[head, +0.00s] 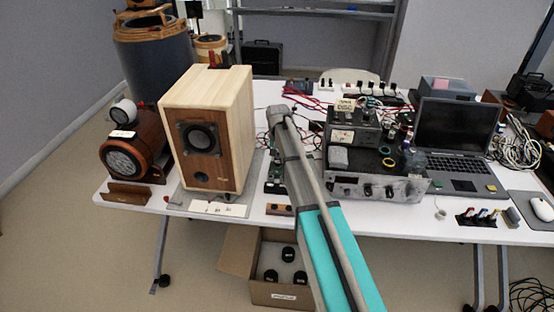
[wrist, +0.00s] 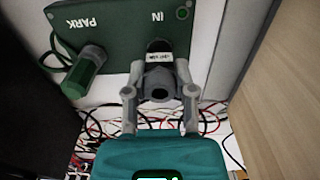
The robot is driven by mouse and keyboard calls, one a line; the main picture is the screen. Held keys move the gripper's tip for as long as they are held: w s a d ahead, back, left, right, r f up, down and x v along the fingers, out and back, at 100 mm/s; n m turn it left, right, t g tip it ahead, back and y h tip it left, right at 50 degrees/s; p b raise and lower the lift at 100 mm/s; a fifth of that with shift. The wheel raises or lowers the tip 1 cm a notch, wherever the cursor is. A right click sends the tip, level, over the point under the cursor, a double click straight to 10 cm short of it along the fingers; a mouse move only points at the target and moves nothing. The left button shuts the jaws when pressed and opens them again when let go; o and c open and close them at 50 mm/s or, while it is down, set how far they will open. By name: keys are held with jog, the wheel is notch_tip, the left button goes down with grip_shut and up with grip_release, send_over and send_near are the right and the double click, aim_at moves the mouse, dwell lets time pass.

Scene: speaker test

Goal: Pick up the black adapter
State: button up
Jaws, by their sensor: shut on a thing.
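In the wrist view, the black adapter (wrist: 158,47) with a small white label sits at the spot marked IN on a green panel (wrist: 118,22). My gripper (wrist: 160,80) is shut on it, with one grey finger on each side. A grey round part with a dark hole shows between the fingers; I cannot tell if it belongs to the adapter. The adapter's far end is hidden against the panel. In the head view my arm reaches over the table, and the adapter cannot be made out there.
A green plug (wrist: 85,72) with a cable sits at PARK, left of the adapter. A wooden speaker (head: 208,130) stands left of my arm. An instrument (head: 375,183) and a laptop (head: 455,140) are to the right. Loose wires lie below the panel.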

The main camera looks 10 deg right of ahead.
jog(key=shift+c, duration=0.7)
jog(key=shift+r, duration=0.15)
grip_shut()
notch_tip(320, 180, up, 3)
jog(key=p, duration=0.3)
jog(key=s+r+p, duration=0.9)
jog(key=s+p, duration=0.1)
jog(key=s, duration=0.4)
jog(key=shift+r, duration=0.35)
jog(key=shift+r, duration=0.1)
jog(key=shift+r+p, duration=1.85)
jog(key=shift+p, duration=0.15)
jog(key=shift+d+m, duration=0.15)
jog(key=shift+m, duration=0.15)
